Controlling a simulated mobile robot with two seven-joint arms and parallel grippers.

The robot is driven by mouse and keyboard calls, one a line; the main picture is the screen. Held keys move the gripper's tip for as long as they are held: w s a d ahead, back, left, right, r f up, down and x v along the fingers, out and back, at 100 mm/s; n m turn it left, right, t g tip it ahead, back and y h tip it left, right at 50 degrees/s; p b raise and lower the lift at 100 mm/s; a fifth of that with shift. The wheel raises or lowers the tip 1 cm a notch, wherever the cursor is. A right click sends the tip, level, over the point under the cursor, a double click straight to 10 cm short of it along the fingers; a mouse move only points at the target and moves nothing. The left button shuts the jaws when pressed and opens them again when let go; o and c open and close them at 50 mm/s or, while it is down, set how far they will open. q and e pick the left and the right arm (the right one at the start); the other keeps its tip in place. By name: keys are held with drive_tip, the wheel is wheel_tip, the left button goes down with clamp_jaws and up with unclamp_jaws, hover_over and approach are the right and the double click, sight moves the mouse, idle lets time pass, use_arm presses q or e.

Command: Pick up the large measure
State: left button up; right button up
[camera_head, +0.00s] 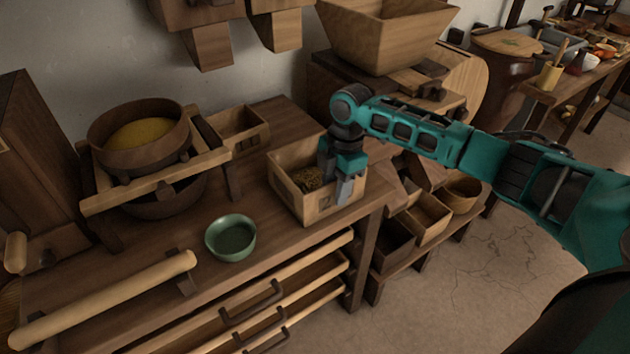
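The likely large measure is an open wooden box (290,189) with a dark mark like a 2 on its front, standing on the bench. Some brown grainy stuff (308,179) lies inside it. My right gripper (342,188) points down at the box's right front corner, with a grey finger against or just in front of the wall there. The other finger is not clear, so whether the gripper holds the wall cannot be told. A smaller wooden box (262,137) stands farther back to the left. My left gripper is not in view.
A green bowl (231,238) stands on the bench (205,290) left of the box. A round sieve (112,153) with yellow meal rests on a wooden frame. A rolling pin (100,300) lies at the front left. A wooden hopper (375,40) stands behind my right arm.

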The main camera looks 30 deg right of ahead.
drive_tip(key=shift+f, duration=0.6)
drive_tip(key=shift+r, duration=0.1)
clamp_jaws()
